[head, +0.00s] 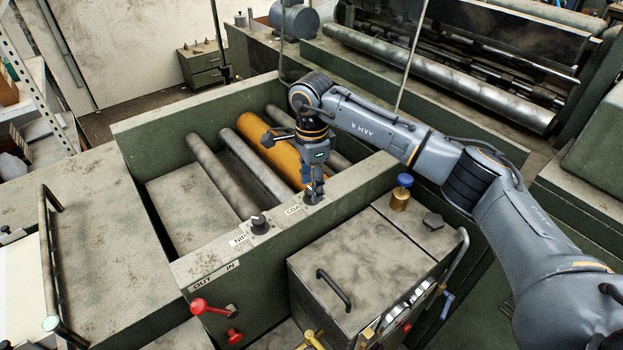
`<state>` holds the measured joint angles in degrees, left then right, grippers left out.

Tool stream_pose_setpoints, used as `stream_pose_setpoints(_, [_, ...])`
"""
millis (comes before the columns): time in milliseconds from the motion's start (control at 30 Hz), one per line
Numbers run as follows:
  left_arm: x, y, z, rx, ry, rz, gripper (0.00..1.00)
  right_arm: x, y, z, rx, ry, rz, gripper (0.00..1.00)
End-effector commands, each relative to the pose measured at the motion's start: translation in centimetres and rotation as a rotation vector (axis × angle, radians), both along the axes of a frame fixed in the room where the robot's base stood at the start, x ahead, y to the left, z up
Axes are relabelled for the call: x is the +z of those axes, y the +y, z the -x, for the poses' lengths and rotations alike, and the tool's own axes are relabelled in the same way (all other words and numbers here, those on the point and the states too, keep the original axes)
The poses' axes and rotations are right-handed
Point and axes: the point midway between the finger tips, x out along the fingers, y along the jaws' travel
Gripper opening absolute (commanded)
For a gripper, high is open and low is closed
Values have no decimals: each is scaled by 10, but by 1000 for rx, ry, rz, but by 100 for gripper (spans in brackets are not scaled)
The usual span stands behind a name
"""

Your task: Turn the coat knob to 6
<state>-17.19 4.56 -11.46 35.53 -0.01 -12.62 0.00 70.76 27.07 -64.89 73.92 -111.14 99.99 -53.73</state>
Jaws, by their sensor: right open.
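My right gripper (314,189) points straight down over the green front wall of the roller unit. It is open, with its fingertips at the coat knob (313,200), which is mostly hidden beneath them. I cannot tell whether the fingers touch the knob or which number it points to. The partly covered COAT label (292,210) lies just left of the knob. A second black knob (259,224) sits further left, by the NIP label (239,240). My left gripper is out of view.
An orange roller (270,150) and grey rollers (222,176) lie behind the wall. A blue-topped brass fitting (401,193) stands to the right. A grey box with a black handle (334,290) and a red lever (209,307) are in front.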

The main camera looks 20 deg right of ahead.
Motion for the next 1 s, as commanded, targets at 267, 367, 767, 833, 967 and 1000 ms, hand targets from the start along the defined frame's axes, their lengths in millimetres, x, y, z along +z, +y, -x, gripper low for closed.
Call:
stream_pose_setpoints(267, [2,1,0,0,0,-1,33,-7,0,0,1,-1,0,50])
stream_pose_setpoints(367, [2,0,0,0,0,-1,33,-7,0,0,1,-1,0,50])
stream_pose_setpoints(767, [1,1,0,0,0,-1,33,-6,0,0,-1,-1,0,0])
stream_pose_setpoints(833, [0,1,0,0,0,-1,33,-6,0,0,-7,-1,0,0])
stream_pose_setpoints(967, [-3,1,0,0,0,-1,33,-7,0,0,-38,-2,0,0])
stream_pose_setpoints(1000, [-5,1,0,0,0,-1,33,-7,0,0,-52,-1,0,0])
